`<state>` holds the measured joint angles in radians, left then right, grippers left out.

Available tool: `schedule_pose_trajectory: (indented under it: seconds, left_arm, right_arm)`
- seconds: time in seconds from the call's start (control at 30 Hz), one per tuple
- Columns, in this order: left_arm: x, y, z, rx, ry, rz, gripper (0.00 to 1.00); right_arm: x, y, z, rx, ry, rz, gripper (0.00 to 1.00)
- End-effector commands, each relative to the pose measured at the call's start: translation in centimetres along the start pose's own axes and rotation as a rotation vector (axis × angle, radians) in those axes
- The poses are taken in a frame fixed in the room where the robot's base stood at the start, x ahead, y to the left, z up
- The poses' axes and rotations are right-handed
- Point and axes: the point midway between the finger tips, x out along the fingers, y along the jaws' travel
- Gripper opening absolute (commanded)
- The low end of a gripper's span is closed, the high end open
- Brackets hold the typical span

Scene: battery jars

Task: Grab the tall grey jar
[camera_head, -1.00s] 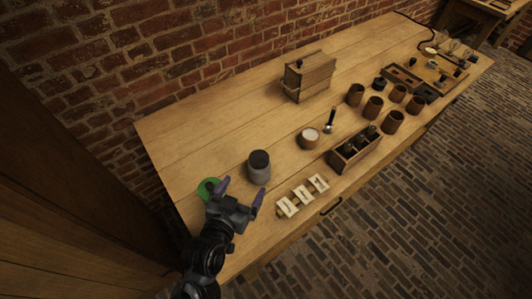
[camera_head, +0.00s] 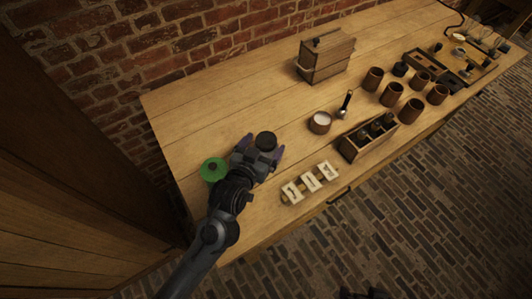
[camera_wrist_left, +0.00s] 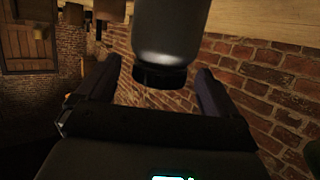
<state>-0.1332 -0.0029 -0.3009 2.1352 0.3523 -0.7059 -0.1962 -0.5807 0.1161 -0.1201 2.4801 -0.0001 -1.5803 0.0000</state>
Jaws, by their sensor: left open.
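The tall grey jar (camera_head: 266,141) stands upright on the wooden table near its left end. In the head view its dark top shows between my fingers and its lower body is hidden behind my gripper. My left gripper (camera_head: 262,149) is open, with one purple finger on each side of the jar. In the left wrist view the grey jar (camera_wrist_left: 170,35) is between and beyond the fingertips of the left gripper (camera_wrist_left: 165,80), with visible gaps on both sides. My right gripper is not in view.
A green disc (camera_head: 213,169) lies left of my gripper. White numbered cards (camera_head: 311,182) lie to the right, near the front edge. A small white-topped pot (camera_head: 320,122), a wooden box (camera_head: 325,56), a rack (camera_head: 368,138) and several brown cups (camera_head: 391,94) stand farther right.

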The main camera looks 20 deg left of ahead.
Motion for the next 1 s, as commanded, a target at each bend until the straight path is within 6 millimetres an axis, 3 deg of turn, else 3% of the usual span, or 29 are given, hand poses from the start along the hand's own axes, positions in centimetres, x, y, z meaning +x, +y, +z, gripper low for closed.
schedule_pose_trajectory:
  seconds: [0.2,0.47,1.0]
  left_arm:
    - [2.1,0.0,0.1,-0.002,0.000,0.000,0.94]
    - [2.3,0.0,0.1,-0.002,-0.001,0.001,0.94]
    - [2.3,0.0,0.1,-0.001,-0.001,0.001,0.14]
  right_arm:
    - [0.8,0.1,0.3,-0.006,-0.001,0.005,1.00]
    - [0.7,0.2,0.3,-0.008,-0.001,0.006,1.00]
    - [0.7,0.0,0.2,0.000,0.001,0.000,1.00]
